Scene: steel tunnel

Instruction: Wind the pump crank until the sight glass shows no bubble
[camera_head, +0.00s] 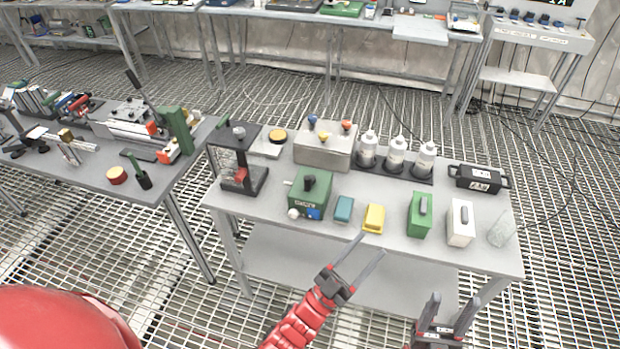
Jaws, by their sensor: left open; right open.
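A green box (311,193) with a black knob on top, a white round part low at its front left and a blue patch sits at the front left of the grey table (340,239). It may be the pump; I cannot make out a crank for certain. A black-framed unit (254,181) with a clear panel and a red part stands left of it. I cannot tell where the sight glass is or whether a bubble shows. My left gripper (372,244) is open and empty near the table's front edge, below the yellow block. My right gripper (447,299) is open and empty, lower right.
A teal block (343,208), yellow block (374,218), green case (419,215) and white case (460,222) line the front. Behind are a grey box (323,150), white bottles (397,153) and a black case (478,178). A cluttered table stands left.

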